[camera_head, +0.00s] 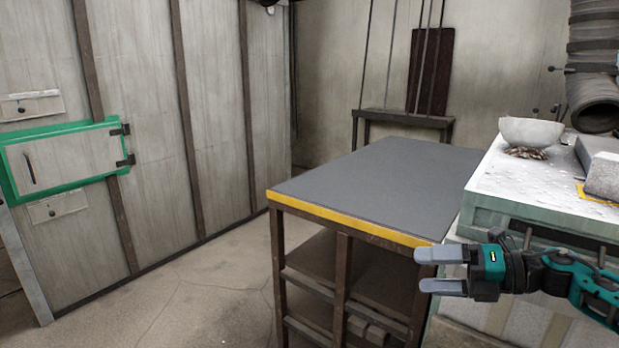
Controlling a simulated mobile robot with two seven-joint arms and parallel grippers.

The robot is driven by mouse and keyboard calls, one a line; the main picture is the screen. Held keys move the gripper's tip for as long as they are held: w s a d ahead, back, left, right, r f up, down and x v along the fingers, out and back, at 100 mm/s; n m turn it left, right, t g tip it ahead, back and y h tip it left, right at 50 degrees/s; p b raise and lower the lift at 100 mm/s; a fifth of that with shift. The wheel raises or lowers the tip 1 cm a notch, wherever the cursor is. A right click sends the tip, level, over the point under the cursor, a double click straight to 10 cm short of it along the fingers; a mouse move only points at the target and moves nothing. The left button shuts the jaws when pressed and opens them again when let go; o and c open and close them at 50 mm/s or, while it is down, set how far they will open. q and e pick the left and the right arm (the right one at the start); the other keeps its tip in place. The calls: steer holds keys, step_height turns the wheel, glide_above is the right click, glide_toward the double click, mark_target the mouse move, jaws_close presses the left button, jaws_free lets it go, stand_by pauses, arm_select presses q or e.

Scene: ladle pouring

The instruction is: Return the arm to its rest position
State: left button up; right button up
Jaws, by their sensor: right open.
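My right gripper (441,270) comes in from the right edge with its teal and black arm. Its two grey fingers are apart, with nothing between them. It points left, in front of the white-topped bench and by the near right corner of the grey-topped table. My left gripper and arm are not in the picture. No ladle shows in this view.
The table (375,185) has a bare grey top with a yellow front edge. The white bench (500,187) holds a pale bowl (531,132) and a grey block (602,174). A green-framed hatch (68,160) is on the left wall. The floor at left is clear.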

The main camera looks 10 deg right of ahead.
steer(key=s+a+f+m+t+h, duration=0.2)
steer(key=s+a+f+m+h, duration=0.1)
steer(key=f+m, duration=0.4)
steer(key=s+a+f+m+t+h, duration=0.1)
steer(key=s+a+f+m+h, duration=0.2)
steer(key=f+m, duration=0.4)
steer(key=s+a+f+m+t+h, duration=0.2)
steer(key=a+f+m, duration=0.3)
steer(key=m, duration=0.6)
step_height(320, 180, down, 2)
steer(key=shift+s+a+f+t+h, duration=0.1)
steer(key=shift+s+a+t+h, duration=0.2)
steer(key=shift+s+h, duration=0.3)
steer(key=s+a+f+m+g, duration=0.1)
steer(key=s+f+m, duration=0.1)
steer(key=s+a+f+m+g+h, duration=0.1)
steer(key=s+f+m, duration=0.1)
steer(key=s, duration=0.1)
steer(key=s+a+f+m+g, duration=0.1)
steer(key=s+a+f+m, duration=0.1)
steer(key=s, duration=0.1)
steer(key=shift+a+f+g+h, duration=0.1)
steer(key=shift+f+g+h, duration=0.05)
steer(key=shift+g+h, duration=0.2)
steer(key=shift+c, duration=0.3)
